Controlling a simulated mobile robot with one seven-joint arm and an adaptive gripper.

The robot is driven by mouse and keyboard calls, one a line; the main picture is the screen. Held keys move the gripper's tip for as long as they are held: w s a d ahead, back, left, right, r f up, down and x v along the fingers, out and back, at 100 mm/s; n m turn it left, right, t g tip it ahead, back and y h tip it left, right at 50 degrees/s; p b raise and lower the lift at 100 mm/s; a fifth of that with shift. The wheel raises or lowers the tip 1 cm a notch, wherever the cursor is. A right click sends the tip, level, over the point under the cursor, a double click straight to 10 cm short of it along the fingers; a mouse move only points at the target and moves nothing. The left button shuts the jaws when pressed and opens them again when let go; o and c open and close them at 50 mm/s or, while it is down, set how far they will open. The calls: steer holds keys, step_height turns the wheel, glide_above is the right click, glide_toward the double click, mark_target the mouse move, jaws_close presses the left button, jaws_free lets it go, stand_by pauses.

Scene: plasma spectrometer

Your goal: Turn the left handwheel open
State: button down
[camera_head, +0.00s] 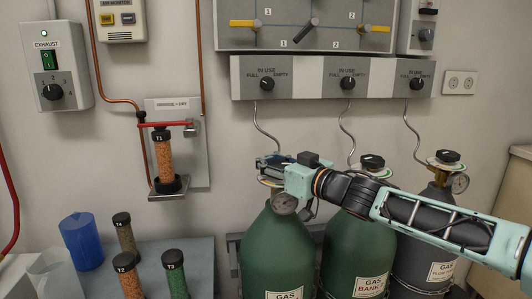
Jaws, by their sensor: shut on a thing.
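My arm reaches in from the right, and my gripper (269,168) is at the top of the left green gas cylinder (277,253). It is shut on the left handwheel, which the fingers almost wholly hide, so its turn position cannot be told. A round gauge (285,203) shows just below my gripper. The middle green cylinder (352,250) has a black handwheel (372,162), and the dark grey cylinder at right has another black handwheel (447,157); both are clear of my gripper.
Thin hoses rise from the cylinders to a panel with black IN USE knobs (348,84). At left, a bench (205,262) holds a blue cup (81,240) and several capped tubes (175,272). A tube marked T1 (163,160) stands in a wall holder.

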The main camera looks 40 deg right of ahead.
steer(key=shift+a+r+n+y+p, duration=0.2)
steer(key=shift+r+n+y+p, duration=0.2)
steer(key=shift+y+p, duration=0.55)
steer(key=shift+h, duration=0.25)
steer(key=c, duration=1.8)
jaws_free()
steer(key=shift+s+r, duration=0.15)
steer(key=shift+s, duration=0.2)
steer(key=o, duration=0.4)
steer(key=shift+w+f, duration=0.1)
steer(key=shift+f, duration=0.1)
steer(key=s+d, duration=0.1)
steer(key=s, duration=1.1)
steer(key=shift+d, duration=0.4)
